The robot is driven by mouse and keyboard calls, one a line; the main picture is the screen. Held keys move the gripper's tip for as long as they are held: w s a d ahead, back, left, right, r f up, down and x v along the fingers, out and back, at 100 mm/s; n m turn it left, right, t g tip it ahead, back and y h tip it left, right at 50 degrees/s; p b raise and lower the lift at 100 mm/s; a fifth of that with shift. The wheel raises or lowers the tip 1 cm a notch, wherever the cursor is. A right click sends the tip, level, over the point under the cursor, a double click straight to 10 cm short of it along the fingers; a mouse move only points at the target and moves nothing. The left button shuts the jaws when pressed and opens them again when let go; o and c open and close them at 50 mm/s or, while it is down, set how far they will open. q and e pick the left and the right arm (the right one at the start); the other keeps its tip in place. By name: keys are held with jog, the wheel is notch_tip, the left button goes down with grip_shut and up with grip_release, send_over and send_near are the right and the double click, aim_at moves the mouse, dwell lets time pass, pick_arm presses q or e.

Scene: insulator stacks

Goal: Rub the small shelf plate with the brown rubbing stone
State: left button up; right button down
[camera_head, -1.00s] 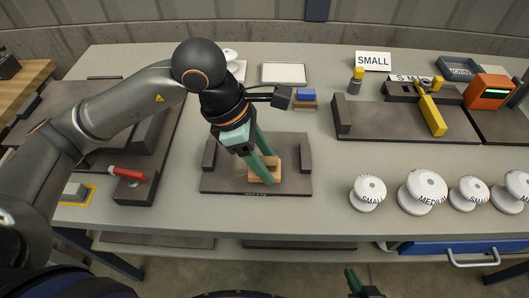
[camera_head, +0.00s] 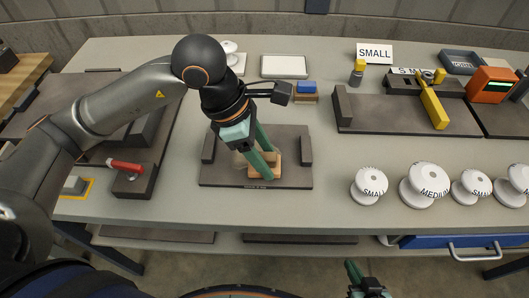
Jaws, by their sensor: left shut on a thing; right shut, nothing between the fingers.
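My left gripper (camera_head: 270,171) points down, with its green fingers shut on the tan-brown rubbing stone (camera_head: 258,174). The stone is low over the middle of a dark fixture plate (camera_head: 215,181) with an upright block at each end. A pale beige-grey piece (camera_head: 240,160) shows partly behind the fingers, beside the stone. I cannot tell whether it is the small shelf plate, or whether the stone touches it, because the fingers hide the contact. My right gripper (camera_head: 355,273) is shut and empty at the bottom of the view, in front of the table.
White insulators (camera_head: 368,187) marked SMALL and MEDIUM line the front right. A blue-topped brown block (camera_head: 306,92) and a white tray (camera_head: 284,67) lie behind the fixture. A red-handled tool (camera_head: 126,166) is at left, and a yellow-barred fixture (camera_head: 433,110) at back right. The front middle is clear.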

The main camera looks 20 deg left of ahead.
pick_arm(q)
jog(key=shift+f+b, duration=0.35)
jog(key=shift+f, duration=0.1)
jog(key=shift+f+b, duration=0.3)
jog(key=shift+b, duration=0.1)
